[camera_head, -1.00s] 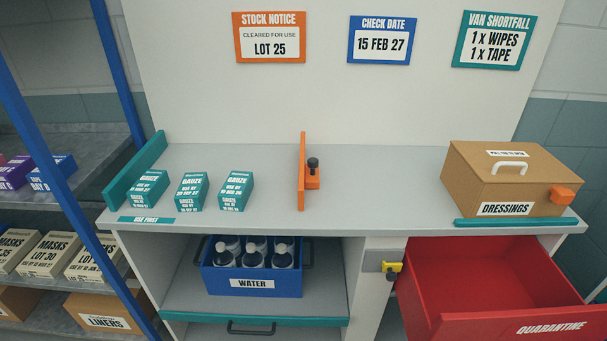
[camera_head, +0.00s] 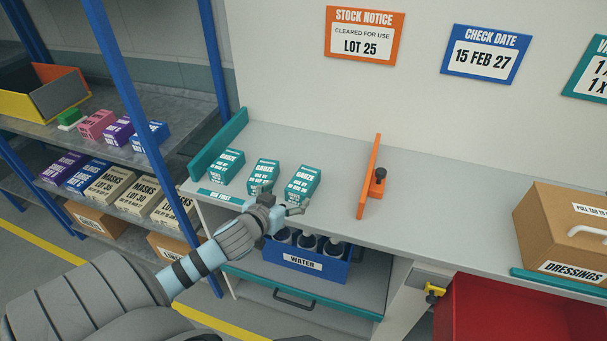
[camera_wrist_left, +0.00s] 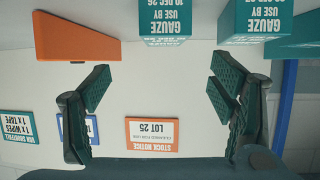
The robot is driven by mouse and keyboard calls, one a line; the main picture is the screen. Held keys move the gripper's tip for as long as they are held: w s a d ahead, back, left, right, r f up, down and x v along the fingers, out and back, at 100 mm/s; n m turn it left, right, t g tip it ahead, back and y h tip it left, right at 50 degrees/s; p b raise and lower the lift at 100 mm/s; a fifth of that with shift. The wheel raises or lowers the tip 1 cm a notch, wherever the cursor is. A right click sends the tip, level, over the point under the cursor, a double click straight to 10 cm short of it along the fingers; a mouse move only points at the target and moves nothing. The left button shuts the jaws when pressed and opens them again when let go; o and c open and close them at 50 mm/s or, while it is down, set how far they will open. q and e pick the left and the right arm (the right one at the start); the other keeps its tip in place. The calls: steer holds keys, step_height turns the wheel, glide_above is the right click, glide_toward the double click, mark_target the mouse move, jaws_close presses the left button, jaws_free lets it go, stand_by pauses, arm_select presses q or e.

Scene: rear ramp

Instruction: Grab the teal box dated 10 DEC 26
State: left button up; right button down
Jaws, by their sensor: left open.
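Three teal gauze boxes stand in a row at the left of the grey worktop: a left one (camera_head: 227,166), a middle one (camera_head: 263,174) and a right one (camera_head: 302,184). In the wrist view, which is upside down, the box nearest the orange divider (camera_wrist_left: 165,18) appears to read 10 DEC 26; this is the right one. The middle box (camera_wrist_left: 255,18) shows a date partly cut off. My left gripper (camera_head: 282,203) is open and empty, in front of the middle and right boxes. Its spread fingers also show in the wrist view (camera_wrist_left: 160,88). My right gripper is out of view.
An orange divider (camera_head: 369,178) stands right of the boxes and a teal end wall (camera_head: 218,145) to their left. A brown dressings box (camera_head: 560,225) is at the right. Below are a blue water crate (camera_head: 305,262) and an open red drawer (camera_head: 510,310). The worktop's middle is clear.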

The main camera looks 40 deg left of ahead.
mark_target(302, 181)
arm_select(q)
steer(key=b+x, duration=0.1)
steer(key=x, duration=0.3)
steer(key=b+x, duration=0.1)
steer(key=x, duration=0.4)
steer(key=b+x, duration=0.1)
steer(key=x, duration=0.3)
steer(key=shift+w+a+f, duration=0.2)
steer(key=shift+a+f, duration=0.05)
steer(key=shift+a, duration=0.2)
steer(key=shift+w, duration=0.3)
steer(key=c, duration=1.4)
